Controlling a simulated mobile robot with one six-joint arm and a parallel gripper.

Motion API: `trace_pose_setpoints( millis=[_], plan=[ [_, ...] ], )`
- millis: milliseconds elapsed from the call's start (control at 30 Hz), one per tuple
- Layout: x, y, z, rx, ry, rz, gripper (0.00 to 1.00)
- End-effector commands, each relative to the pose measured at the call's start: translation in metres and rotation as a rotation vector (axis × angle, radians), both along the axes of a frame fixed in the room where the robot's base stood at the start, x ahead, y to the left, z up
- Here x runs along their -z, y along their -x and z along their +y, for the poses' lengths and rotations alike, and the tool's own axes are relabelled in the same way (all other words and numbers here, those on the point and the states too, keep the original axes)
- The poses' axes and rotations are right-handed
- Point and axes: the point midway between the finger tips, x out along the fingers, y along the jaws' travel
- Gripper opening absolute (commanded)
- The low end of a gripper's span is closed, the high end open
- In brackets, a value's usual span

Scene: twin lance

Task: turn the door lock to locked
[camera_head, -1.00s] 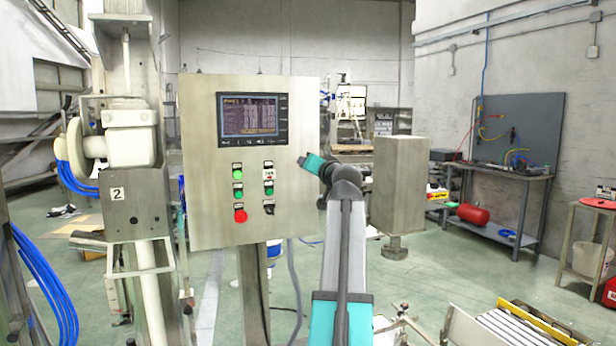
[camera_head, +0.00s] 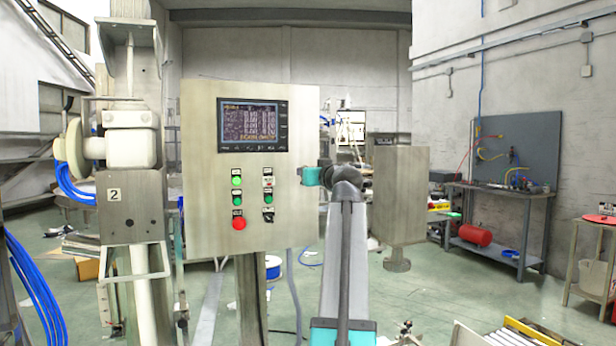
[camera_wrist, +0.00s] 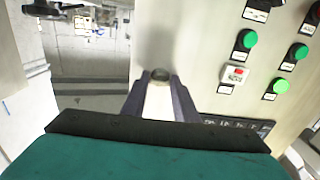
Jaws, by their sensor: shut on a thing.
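The door lock (camera_wrist: 160,74) is a small round metal piece on the face of the steel control cabinet (camera_head: 205,160), close to the edge. My gripper (camera_wrist: 160,80) is shut on it, with one dark finger on each side. The fingers partly cover the lock, and I cannot read its turn position. In the head view my gripper (camera_head: 303,175) is at the cabinet's right edge, and the teal wrist hides the lock there.

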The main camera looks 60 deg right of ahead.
Motion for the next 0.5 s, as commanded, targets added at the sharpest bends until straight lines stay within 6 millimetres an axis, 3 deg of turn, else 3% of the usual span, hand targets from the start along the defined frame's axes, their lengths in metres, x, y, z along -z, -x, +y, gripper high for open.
trace_pose_setpoints(
  millis=[267,300,400,500],
  plan=[
    [-0.0027,-0.0005,0.0005,0.000,0.004,-0.002,0.04],
    [-0.0027,-0.0005,0.0005,0.000,0.004,-0.002,0.28],
    [-0.0024,-0.0003,0.0004,0.000,0.004,-0.002,0.45],
    [-0.0017,-0.0002,0.0003,0.000,0.003,-0.001,0.45]
  ],
)
